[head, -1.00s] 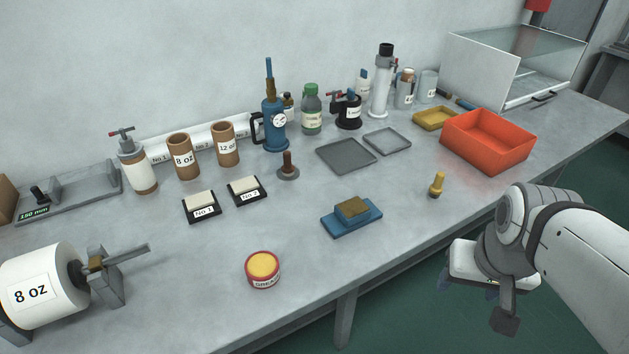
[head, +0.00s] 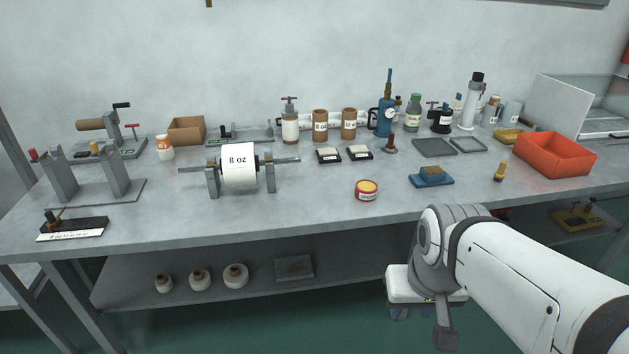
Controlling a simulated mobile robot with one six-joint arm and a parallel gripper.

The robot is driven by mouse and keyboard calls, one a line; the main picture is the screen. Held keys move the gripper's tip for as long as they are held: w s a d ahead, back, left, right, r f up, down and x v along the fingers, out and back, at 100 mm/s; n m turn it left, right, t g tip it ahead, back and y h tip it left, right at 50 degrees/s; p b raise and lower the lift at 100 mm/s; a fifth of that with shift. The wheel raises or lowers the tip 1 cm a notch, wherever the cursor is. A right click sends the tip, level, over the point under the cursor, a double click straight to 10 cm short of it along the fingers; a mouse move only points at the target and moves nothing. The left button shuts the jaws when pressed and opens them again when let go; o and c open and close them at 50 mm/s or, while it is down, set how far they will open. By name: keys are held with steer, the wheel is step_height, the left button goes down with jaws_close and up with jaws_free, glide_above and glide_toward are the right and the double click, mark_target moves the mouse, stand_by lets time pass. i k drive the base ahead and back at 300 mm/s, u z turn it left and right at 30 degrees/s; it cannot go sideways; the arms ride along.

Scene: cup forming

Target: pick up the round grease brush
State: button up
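A small yellow upright piece with a flared, darker foot (head: 499,172) stands on the bench left of the orange bin; it looks like the round grease brush, though its bristles are too small to make out. A round red tin with a yellow top and a grease label (head: 367,190) stands near the front edge, to the left. My gripper (head: 421,312) hangs in front of the bench, low and left of the brush, apart from everything.
A blue block with a tan top (head: 432,176) lies between tin and brush. The orange bin (head: 554,153) stands right of the brush. An 8 oz roll (head: 239,166) sits on a stand to the left. The bench's front edge (head: 330,222) and a lower shelf (head: 200,268) face my arm.

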mark_target(499, 175)
steer(key=u, duration=0.25)
steer(key=i, duration=1.45)
steer(key=z, duration=0.3)
steer(key=k, duration=0.9)
steer(key=z, duration=0.2)
steer(key=i, duration=0.9)
steer(key=z, duration=0.85)
